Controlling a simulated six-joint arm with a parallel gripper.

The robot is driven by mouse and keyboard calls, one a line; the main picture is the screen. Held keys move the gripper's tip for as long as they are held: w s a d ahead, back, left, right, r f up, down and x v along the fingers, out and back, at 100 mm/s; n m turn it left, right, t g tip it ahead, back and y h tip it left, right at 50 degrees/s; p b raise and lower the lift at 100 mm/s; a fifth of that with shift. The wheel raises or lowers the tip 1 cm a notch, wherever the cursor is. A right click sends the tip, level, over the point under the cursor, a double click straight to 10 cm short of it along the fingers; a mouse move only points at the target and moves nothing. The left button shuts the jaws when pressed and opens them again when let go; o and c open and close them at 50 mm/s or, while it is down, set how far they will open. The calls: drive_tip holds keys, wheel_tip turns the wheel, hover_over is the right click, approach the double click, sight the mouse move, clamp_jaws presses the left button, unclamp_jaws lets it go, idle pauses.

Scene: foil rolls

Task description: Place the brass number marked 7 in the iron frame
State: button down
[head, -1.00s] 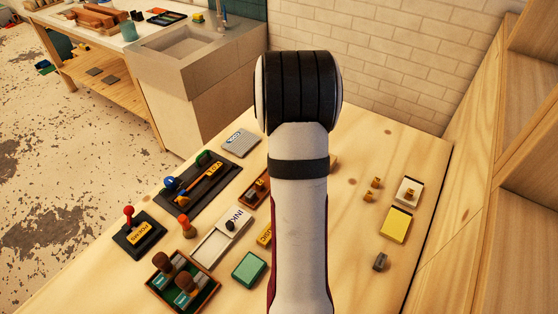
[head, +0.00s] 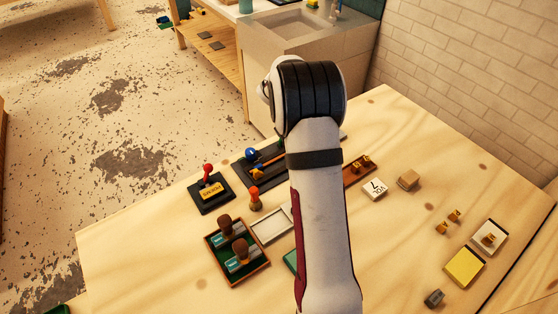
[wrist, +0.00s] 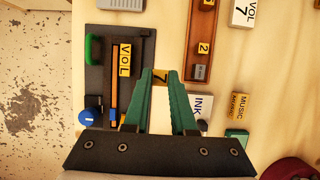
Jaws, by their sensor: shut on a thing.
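In the wrist view my gripper (wrist: 160,73) is shut on the brass number 7 (wrist: 160,78), a small yellow-faced piece between the green fingertips. The dark iron frame (wrist: 146,45) lies just left of the fingers, partly covered by the left one. It holds a brass VOL plate (wrist: 125,60) beside an orange-brown strip; a green handle and a blue knob are on its left side. How high the 7 is above the table is hard to tell. In the head view the iron frame (head: 241,172) is partly behind my arm, and my gripper is hidden.
A wooden tray (wrist: 200,28) with a brass 2 stands right of the fingers.

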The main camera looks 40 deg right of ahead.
hover_over(275, 168)
wheel_tip(275, 168, down, 5)
drive_tip(key=shift+w+r, duration=0.1)
drive_tip(key=shift+f, duration=2.15)
drive_tip(key=shift+f, duration=0.1)
drive_tip(key=c, duration=0.7)
unclamp_jaws()
drive_tip(key=shift+f, duration=0.15)
drive_tip(key=shift+c, duration=0.2)
